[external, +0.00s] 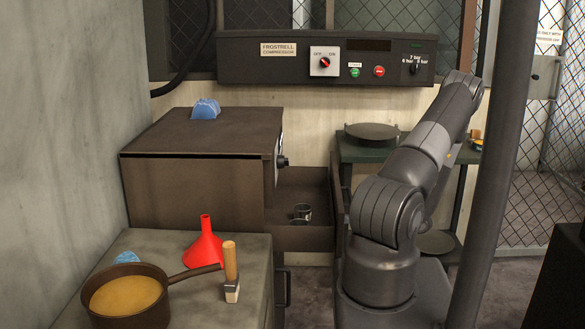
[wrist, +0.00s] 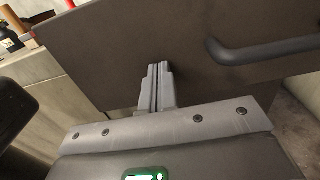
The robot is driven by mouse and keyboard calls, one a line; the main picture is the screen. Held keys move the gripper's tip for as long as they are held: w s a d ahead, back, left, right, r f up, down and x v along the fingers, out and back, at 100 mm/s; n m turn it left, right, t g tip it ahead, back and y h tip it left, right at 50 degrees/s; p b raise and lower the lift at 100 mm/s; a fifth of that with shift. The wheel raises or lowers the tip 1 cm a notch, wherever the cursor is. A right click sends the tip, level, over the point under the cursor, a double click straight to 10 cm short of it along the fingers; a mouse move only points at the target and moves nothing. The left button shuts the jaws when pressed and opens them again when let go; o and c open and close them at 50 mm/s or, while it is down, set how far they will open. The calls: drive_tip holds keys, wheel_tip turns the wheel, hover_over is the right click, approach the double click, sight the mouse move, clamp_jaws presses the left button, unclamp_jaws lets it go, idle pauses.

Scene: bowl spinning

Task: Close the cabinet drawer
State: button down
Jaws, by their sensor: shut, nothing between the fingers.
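The brown cabinet (external: 195,185) stands at the left in the external view. Its drawer (external: 290,240) is pulled out to the right, with a small metal ring-shaped item (external: 302,213) inside. In the wrist view, a brown panel that appears to be the drawer front (wrist: 120,40) fills the upper part, with a dark bar handle (wrist: 265,48) at the right. My gripper (wrist: 160,72) is shut and empty, its fingertips pointing at the panel left of the handle. They look at or very near the panel; contact is unclear. The gripper is hidden in the external view.
A counter (external: 255,255) at front left holds a pot (external: 130,312) of yellowish contents, a red funnel (external: 206,245) and a brush (external: 231,270). A green table (external: 365,153) stands behind my arm. A grey pole (external: 497,170) rises at the right.

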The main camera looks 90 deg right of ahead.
drive_tip(key=w, duration=1.9)
drive_tip(key=shift+w, duration=0.4)
drive_tip(key=s, duration=1.4)
drive_tip(key=shift+s, duration=0.4)
